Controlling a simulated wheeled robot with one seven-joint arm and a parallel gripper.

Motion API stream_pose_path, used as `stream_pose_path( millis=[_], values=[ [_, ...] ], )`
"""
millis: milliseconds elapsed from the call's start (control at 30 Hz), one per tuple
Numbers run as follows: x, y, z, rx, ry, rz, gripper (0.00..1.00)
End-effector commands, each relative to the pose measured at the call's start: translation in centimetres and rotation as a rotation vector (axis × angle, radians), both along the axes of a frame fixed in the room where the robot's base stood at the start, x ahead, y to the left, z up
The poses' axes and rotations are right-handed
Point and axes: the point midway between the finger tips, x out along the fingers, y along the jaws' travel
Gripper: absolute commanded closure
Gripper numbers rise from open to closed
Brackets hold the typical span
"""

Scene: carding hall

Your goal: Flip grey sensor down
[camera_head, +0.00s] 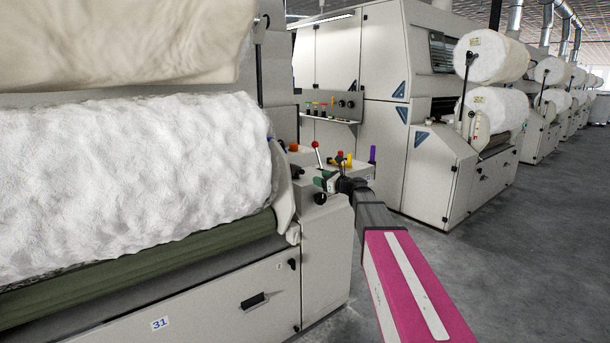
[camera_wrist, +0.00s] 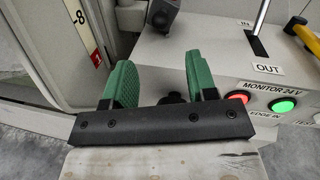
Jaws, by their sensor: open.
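My gripper (camera_head: 322,182) is at the control box on the end of the near carding machine. In the wrist view its two green fingers (camera_wrist: 161,78) stand apart, with no object held between them. A dark grey part with a small red mark (camera_wrist: 165,14) shows at the top edge of the wrist view, beyond the fingers; it may be the grey sensor, but it is cut off and I cannot be sure. A small black part (camera_wrist: 172,98) shows low between the fingers. In the head view I cannot pick out the sensor.
The grey control box (camera_wrist: 225,62) has a metal lever (camera_wrist: 260,16), a yellow handle (camera_wrist: 303,35), a red lamp (camera_wrist: 238,97) and a green lamp (camera_wrist: 283,105). A white cotton roll (camera_head: 130,180) fills the left. Open floor (camera_head: 520,270) lies at the right.

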Motion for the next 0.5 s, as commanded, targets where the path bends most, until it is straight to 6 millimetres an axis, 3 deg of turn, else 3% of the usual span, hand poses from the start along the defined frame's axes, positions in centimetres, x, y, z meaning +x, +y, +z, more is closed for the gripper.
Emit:
stream_pose_path(
  millis=[500],
  values=[
    [6.0, 6.0, 0.0, -0.002, -0.001, 0.001, 0.48]
  ],
)
